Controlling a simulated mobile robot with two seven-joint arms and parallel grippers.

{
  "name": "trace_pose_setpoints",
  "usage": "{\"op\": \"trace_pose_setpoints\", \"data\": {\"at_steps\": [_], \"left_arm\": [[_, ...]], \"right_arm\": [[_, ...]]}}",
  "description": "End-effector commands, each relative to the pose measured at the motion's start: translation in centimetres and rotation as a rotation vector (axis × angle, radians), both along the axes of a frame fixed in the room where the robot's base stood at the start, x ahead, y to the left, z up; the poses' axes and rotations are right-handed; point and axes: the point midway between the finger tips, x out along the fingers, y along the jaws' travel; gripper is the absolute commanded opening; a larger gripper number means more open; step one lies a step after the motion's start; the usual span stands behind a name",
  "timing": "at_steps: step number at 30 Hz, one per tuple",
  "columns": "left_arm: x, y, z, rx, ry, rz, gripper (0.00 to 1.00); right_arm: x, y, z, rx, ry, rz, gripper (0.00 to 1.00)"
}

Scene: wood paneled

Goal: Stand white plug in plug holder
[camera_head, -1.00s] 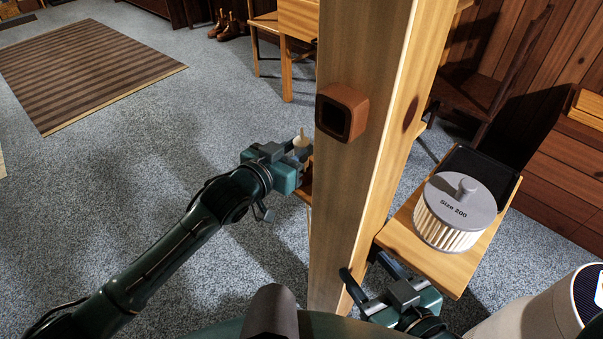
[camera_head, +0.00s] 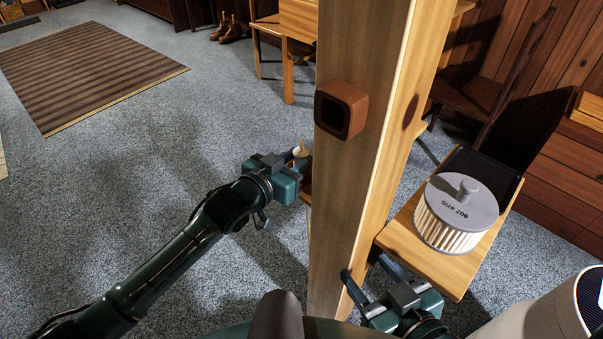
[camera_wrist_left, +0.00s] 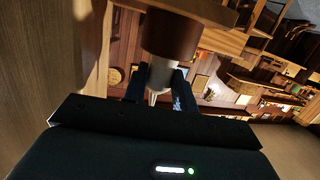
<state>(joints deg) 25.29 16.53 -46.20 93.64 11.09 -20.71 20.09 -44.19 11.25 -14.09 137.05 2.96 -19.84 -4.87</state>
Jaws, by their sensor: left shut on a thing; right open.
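The white plug (camera_head: 300,153), with its pale tip pointing up, is held by my left gripper (camera_head: 299,162) beside the left face of the wooden post. In the left wrist view my shut fingers (camera_wrist_left: 155,82) hold the white plug (camera_wrist_left: 160,72). A brown cup-like piece (camera_wrist_left: 170,36), which looks like the plug holder, is right at the plug's wide end, fixed to a brown board. I cannot tell how far the plug sits inside it. My right gripper (camera_head: 362,268) is open and empty, low at the post's right side.
The tall wooden post (camera_head: 345,200) stands close in front, with a brown square socket (camera_head: 341,110) on it. A wooden shelf (camera_head: 455,277) at right carries a grey-topped filter (camera_head: 458,212) and a black tray (camera_head: 488,165). Carpet is free at left.

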Motion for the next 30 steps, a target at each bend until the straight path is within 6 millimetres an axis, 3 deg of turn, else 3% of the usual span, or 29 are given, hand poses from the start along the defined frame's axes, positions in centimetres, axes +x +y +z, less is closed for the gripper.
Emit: {"op": "trace_pose_setpoints", "data": {"at_steps": [14,15,24,30], "left_arm": [[-0.01,0.0,-0.58,0.0,0.0,0.0,0.04],[0.0,-0.01,-0.6,0.0,0.0,0.0,0.28],[0.01,-0.01,-0.55,0.0,0.0,0.0,0.53],[0.0,-0.01,-0.59,0.001,0.001,0.0,0.56]], "right_arm": [[-0.11,0.02,-0.27,0.001,0.001,0.001,0.57],[-0.11,0.02,-0.27,0.0,0.001,0.001,0.57],[-0.13,0.01,-0.24,0.0,0.001,0.001,0.57],[-0.14,0.0,-0.24,0.0,0.001,0.001,0.57]]}}
